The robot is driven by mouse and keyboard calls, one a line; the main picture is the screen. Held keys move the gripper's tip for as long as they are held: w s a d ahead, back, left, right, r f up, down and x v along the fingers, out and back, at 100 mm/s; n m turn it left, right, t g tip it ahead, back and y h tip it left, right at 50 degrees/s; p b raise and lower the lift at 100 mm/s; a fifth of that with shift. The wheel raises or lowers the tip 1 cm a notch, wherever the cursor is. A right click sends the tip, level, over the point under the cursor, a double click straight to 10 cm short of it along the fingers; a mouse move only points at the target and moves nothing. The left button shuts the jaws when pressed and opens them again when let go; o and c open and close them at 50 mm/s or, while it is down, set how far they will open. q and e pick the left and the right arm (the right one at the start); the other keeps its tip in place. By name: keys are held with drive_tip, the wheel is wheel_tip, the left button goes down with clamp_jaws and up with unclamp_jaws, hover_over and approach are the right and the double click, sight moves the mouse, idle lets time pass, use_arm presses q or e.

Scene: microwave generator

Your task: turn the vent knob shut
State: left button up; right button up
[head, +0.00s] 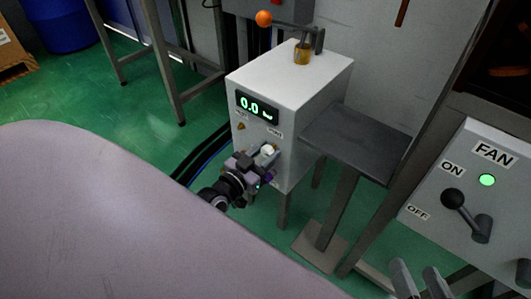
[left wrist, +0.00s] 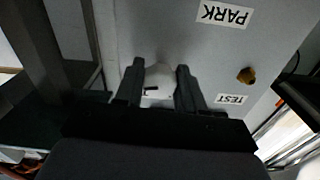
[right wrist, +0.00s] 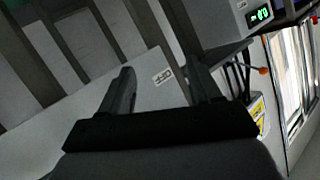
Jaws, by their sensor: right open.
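The vent knob (left wrist: 158,78) is a pale round knob low on the front of a white box (head: 290,85). In the left wrist view a short dark mark shows on it, lying level in the picture. My left gripper (head: 268,158) is at the box front, with one finger on each side of the knob.
A fan panel (head: 485,195) with a black lever and lit green lamp is at right.

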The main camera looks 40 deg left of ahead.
use_arm(q)
drive_tip(key=c, duration=0.5)
drive_tip(key=shift+r+m+p, duration=0.15)
drive_tip(key=shift+m+p, duration=0.35)
drive_tip(key=shift+p, duration=0.2)
drive_tip(key=shift+m+p, duration=0.55)
drive_tip(key=shift+m, duration=0.15)
drive_tip(key=shift+f, duration=0.2)
drive_tip(key=shift+m, duration=0.3)
use_arm(e)
drive_tip(key=shift+d+h, duration=0.5)
drive_tip(key=shift+h, duration=0.1)
use_arm(q)
drive_tip(key=o, duration=1.1)
drive_tip(key=shift+c, duration=0.2)
use_arm(e)
drive_tip(key=shift+r, duration=0.15)
